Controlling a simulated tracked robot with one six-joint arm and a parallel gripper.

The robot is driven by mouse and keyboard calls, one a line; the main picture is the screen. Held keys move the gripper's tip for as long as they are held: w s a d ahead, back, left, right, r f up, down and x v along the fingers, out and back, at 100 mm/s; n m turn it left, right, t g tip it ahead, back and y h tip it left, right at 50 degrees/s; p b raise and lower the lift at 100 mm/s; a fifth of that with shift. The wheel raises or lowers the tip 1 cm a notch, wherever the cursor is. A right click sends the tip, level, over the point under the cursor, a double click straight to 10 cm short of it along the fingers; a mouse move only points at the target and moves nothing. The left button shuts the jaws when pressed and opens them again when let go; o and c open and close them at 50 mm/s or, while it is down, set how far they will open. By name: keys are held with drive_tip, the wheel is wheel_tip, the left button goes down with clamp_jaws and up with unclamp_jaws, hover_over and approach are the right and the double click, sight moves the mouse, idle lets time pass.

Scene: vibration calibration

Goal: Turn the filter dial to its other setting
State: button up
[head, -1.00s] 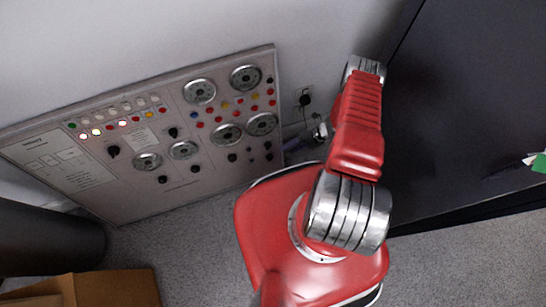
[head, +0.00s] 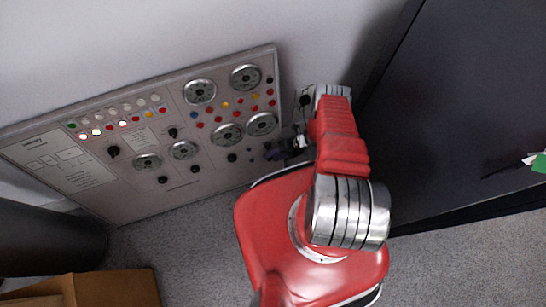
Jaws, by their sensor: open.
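A grey control panel (head: 130,196) leans against the wall at the left, with dials, lights and black knobs. Two black pointer-like knobs (head: 113,151) and (head: 173,132) sit on its left and middle parts. Smaller black knobs, such as one at the lower right (head: 232,157), run along the lower edge. I cannot read the labels, so I cannot tell which one is the filter dial. My gripper (head: 272,152) is small and dark, at the panel's lower right edge. It is open and covers the small knobs there. I cannot tell whether it touches the panel.
Several round gauges (head: 200,92) and coloured lamps fill the panel's right half. A dark cabinet (head: 470,100) stands close on the right. A cardboard box (head: 115,288) and a dark cylinder (head: 50,240) are at lower left. Grey floor lies clear below the panel.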

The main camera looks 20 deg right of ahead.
drive_tip(key=shift+c, duration=0.5)
drive_tip(key=c, duration=0.9)
drive_tip(key=shift+c, duration=0.2)
drive_tip(key=shift+w+h, duration=0.1)
drive_tip(key=shift+h, duration=0.2)
drive_tip(key=shift+a+h, duration=0.1)
drive_tip(key=shift+h, duration=0.3)
drive_tip(key=o, duration=1)
drive_tip(key=shift+o, duration=0.2)
